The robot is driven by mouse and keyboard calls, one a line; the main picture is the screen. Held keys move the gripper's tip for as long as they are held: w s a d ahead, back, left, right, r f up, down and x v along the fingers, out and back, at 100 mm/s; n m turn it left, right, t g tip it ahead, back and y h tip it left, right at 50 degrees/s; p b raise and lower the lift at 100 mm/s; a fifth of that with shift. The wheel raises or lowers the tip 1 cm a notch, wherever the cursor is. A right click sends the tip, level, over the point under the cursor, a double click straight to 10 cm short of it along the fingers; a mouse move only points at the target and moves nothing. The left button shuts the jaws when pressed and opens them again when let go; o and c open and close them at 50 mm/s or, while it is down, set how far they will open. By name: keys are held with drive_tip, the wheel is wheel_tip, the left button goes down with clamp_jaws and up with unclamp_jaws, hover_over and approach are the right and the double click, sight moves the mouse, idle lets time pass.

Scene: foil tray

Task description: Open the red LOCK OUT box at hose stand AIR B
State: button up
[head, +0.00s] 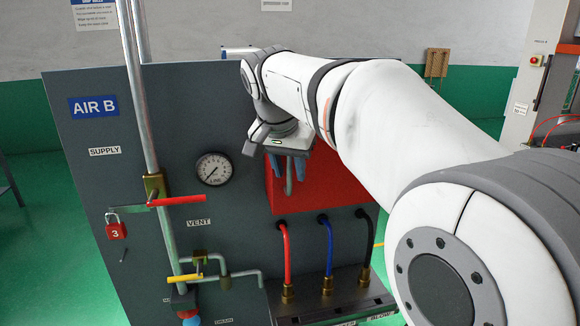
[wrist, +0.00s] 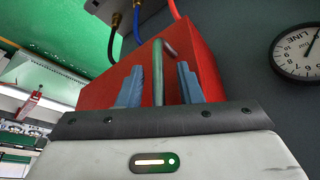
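The red box (head: 335,192) is on the dark grey AIR B panel (head: 85,80), partly hidden behind my arm; no LOCK OUT lettering is visible. In the wrist view the red box (wrist: 205,62) fills the space ahead of the fingers. A bent grey metal handle (wrist: 161,72) stands out from it. My gripper (head: 288,176) is at the box front. In the wrist view my gripper (wrist: 160,68) has its two blue fingers apart, one on each side of the handle, with gaps visible between fingers and handle. The box looks closed from what shows.
A gauge (head: 213,168), a pipe with a red valve lever (head: 178,201), a red padlock marked 3 (head: 115,230) and a yellow lever (head: 184,279) are left of the box. Red (head: 286,250), blue (head: 329,250) and black (head: 367,240) hoses run just below it.

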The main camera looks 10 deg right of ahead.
drive_tip(key=shift+f, duration=0.3)
drive_tip(key=shift+c, duration=0.5)
clamp_jaws()
